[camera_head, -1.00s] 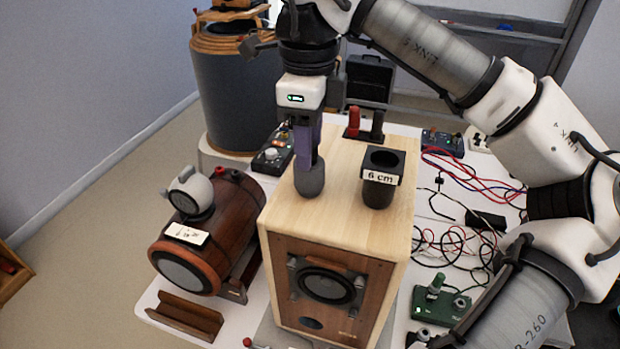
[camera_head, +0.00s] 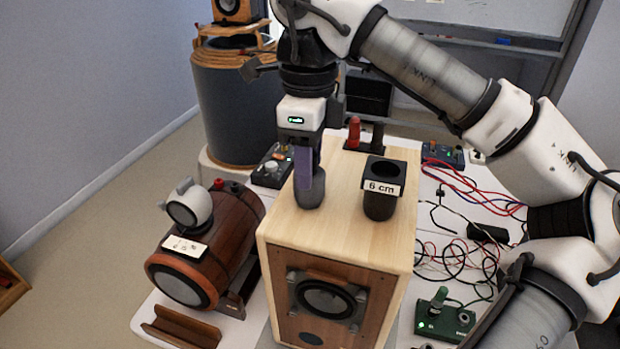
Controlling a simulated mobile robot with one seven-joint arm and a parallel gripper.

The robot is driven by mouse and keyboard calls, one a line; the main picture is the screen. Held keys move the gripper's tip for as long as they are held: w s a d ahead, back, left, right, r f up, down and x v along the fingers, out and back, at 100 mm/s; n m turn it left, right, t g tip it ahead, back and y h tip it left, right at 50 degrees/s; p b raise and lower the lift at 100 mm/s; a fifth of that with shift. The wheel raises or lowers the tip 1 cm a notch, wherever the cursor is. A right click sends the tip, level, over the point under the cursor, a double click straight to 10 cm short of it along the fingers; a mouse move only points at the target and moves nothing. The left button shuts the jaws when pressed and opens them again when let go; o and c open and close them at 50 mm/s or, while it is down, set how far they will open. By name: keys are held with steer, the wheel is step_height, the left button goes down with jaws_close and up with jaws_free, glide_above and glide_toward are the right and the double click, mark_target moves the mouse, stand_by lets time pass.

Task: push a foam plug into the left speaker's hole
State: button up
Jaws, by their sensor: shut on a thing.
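A dark grey foam plug (camera_head: 311,200) is upright at the top of the light wooden box speaker (camera_head: 283,225), near its left edge. My gripper (camera_head: 306,185) points straight down and is shut on the plug, its purple-grey finger covering part of the plug's side. The plug's lower end appears to touch the box top. A brown barrel-shaped speaker (camera_head: 229,237) lies at the left, its round grey front facing forward. A small dark port shows low on the box's front, below its round driver (camera_head: 325,300). I cannot tell which hole is the left speaker's.
A dark cup labelled 6 cm (camera_head: 380,205) stands on the box top, right of the plug. A tall blue-grey cylinder speaker (camera_head: 238,110) is behind. A small control box (camera_head: 272,166), cables and a green box (camera_head: 443,321) lie around. A brown cradle (camera_head: 180,330) is front left.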

steer(key=shift+r+p, duration=1.95)
steer(key=shift+r, duration=0.6)
steer(key=shift+f, duration=0.1)
